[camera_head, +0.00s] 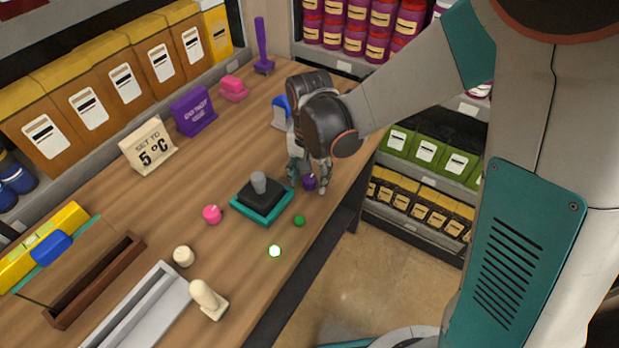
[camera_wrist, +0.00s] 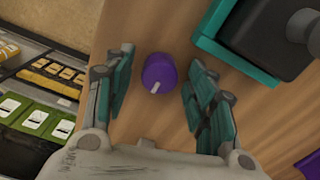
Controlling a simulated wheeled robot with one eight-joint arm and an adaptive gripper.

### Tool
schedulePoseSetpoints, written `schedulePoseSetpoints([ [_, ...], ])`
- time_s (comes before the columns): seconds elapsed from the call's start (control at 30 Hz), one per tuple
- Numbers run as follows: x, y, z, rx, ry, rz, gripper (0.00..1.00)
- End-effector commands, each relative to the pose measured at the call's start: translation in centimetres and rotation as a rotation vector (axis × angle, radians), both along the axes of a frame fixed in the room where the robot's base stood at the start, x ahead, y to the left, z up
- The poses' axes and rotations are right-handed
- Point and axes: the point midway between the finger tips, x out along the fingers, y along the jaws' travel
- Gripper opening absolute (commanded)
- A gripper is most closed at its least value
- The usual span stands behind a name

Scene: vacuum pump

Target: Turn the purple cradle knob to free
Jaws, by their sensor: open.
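The purple cradle knob (camera_head: 309,182) stands on the wooden counter beside the teal-edged dark cradle (camera_head: 262,203). In the wrist view the purple knob (camera_wrist: 158,73) shows from above, with a pale pointer mark toward its lower edge. My gripper (camera_head: 308,180) is over the knob, pointing down. In the wrist view my gripper's (camera_wrist: 160,85) two teal fingers are apart, one on each side of the knob. A gap shows between the knob and each finger, so I see no contact. The cradle (camera_wrist: 212,40) lies to the right, with a grey cylinder on top.
A green button (camera_head: 299,220) and a lit white-green button (camera_head: 275,251) sit near the counter's front edge. A pink knob (camera_head: 212,214) is left of the cradle. A "SET TO 5 °C" sign (camera_head: 149,147) and a purple sign (camera_head: 193,110) stand behind. Shelves lie beyond the counter edge.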

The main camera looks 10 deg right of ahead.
Motion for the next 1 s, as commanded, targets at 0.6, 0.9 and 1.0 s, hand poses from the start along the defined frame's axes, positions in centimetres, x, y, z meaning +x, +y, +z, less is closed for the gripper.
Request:
schedulePoseSetpoints([
  [0.6,0.00,0.00,0.02,0.000,0.000,0.004,0.07],
  [0.9,-0.01,0.00,0.00,0.000,0.000,0.100,0.07],
  [1.0,0.00,0.01,0.00,0.000,0.000,0.169,0.07],
])
